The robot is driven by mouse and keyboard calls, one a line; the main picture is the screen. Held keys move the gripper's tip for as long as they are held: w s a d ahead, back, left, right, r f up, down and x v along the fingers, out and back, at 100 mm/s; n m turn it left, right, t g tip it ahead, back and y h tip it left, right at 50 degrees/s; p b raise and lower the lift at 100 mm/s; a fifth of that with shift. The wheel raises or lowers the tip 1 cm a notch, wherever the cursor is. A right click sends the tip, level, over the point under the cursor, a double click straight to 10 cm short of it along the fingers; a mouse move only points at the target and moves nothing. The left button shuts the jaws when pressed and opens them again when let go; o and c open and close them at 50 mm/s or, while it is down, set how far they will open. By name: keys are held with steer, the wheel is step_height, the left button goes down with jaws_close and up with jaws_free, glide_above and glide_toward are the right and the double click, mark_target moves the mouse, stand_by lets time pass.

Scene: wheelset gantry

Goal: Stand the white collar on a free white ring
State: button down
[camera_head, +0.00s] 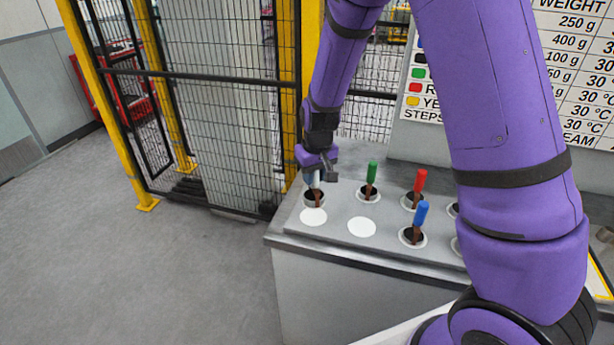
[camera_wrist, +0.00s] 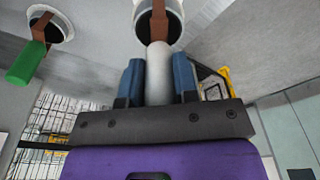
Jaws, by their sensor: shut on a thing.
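My gripper (camera_head: 316,180) is shut on the white handle (camera_wrist: 158,75) of the white collar, its blue fingers on either side of it. The collar (camera_head: 314,201) is a short open cup with a dark inside and a brown strip joining it to the handle. In the head view it is upright, just behind the bare front-left white ring (camera_head: 313,217); I cannot tell whether it touches the counter top. A second bare white ring (camera_head: 361,227) lies to the right. In the wrist view the collar (camera_wrist: 180,17) is cut off by the top edge.
Collars with green (camera_head: 372,172), red (camera_head: 420,181) and blue (camera_head: 421,213) handles stand on the grey counter (camera_head: 345,250) to the right. My arm hides part of the right side. A yellow-framed mesh fence (camera_head: 205,110) stands behind left, a printed board (camera_head: 575,80) behind right.

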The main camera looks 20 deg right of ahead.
mark_target(314, 186)
stand_by(0.4)
steer(key=shift+f, duration=1.95)
steer(key=shift+f, duration=0.95)
steer(key=c, duration=0.8)
jaws_free()
steer(key=r, duration=0.3)
steer(key=s+r, duration=0.1)
steer(key=r, duration=0.6)
steer(key=shift+s+d+r, duration=0.1)
steer(key=shift+s+r, duration=0.1)
steer(key=shift+r, duration=0.2)
